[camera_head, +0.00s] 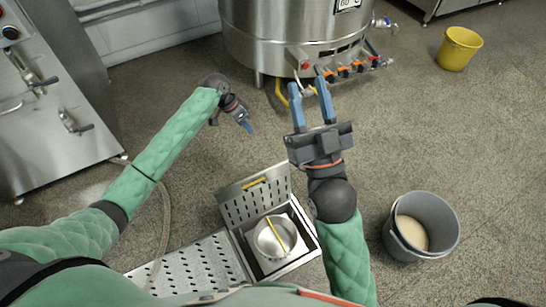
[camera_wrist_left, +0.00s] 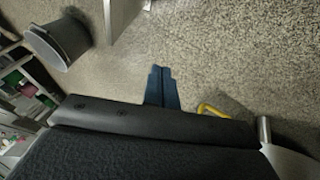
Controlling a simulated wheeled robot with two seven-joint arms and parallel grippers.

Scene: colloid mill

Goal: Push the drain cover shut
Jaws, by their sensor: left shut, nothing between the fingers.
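The drain cover (camera_head: 255,198) is a perforated metal plate with a yellow handle. It stands tilted up along the back edge of the square drain opening (camera_head: 308,242), which is uncovered. A round metal basket (camera_head: 275,238) with a yellow bar sits inside. My left gripper (camera_head: 250,130) is shut and empty, above the floor behind and apart from the cover. Its blue fingers are together in the left wrist view (camera_wrist_left: 163,80). My right gripper (camera_head: 308,80) is open and empty, its fingers spread toward the steel tank. The cover is not clearly identifiable in the left wrist view.
A perforated floor grate (camera_head: 195,268) adjoins the drain on the left. A grey bucket (camera_head: 448,235) with pale contents stands to the right. The steel tank (camera_head: 290,35) with valves is at the back. A yellow bucket (camera_head: 459,48) stands back right. Floor between is clear.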

